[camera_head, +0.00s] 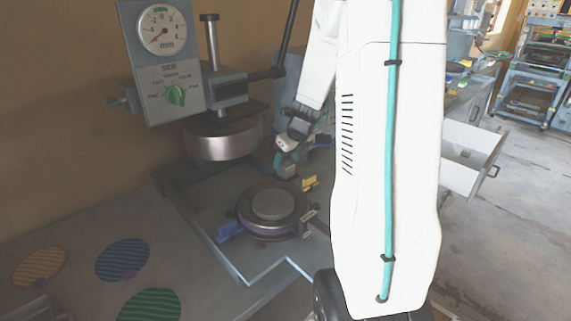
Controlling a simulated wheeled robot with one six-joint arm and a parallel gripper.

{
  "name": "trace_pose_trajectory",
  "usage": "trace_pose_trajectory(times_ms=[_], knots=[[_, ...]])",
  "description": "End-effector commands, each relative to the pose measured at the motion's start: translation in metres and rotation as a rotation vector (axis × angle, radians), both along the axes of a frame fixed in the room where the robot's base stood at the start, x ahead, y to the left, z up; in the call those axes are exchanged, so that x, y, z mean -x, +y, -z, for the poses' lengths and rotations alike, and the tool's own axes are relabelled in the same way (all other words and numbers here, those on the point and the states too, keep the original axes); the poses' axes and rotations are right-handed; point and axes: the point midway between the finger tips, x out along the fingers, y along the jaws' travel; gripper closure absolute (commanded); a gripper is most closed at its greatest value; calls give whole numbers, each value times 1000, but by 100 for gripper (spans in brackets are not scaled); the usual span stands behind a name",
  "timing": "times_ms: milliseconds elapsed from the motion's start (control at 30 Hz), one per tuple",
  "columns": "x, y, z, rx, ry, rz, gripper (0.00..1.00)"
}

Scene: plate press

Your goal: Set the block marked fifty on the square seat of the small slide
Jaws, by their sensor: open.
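My gripper (287,162) hangs fingers-down behind the round press base, below and right of the press head. Its jaws are open. A small dark grey block-like piece (289,172) shows at the fingertips; I cannot tell whether it lies between them or just beyond. No marking reads at this size, so I cannot tell whether it is the block marked fifty. A small yellow piece (309,183) sits just right of it. I cannot make out the small slide or its square seat for certain; my white arm hides the area to the right.
The press head (222,142) hangs over the bench, beside a dial and knob panel (165,60). The round press base (272,208) stands in front of my gripper. Orange (40,266), blue (122,258) and green (150,304) striped discs lie at left. An open drawer (470,155) juts out at right.

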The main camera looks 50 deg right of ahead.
Motion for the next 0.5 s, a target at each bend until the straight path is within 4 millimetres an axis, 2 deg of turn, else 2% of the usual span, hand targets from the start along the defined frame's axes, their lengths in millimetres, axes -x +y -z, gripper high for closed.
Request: trace_pose_trajectory(times_ms=[33, 200, 333, 500], knots=[[4, 0, -13, 3, -4, 1, 40], [19, 1, -47, 3, -4, 1, 40], [28, 1, -68, 2, -3, 1, 40], [34, 2, -83, 3, -1, -3, 40]])
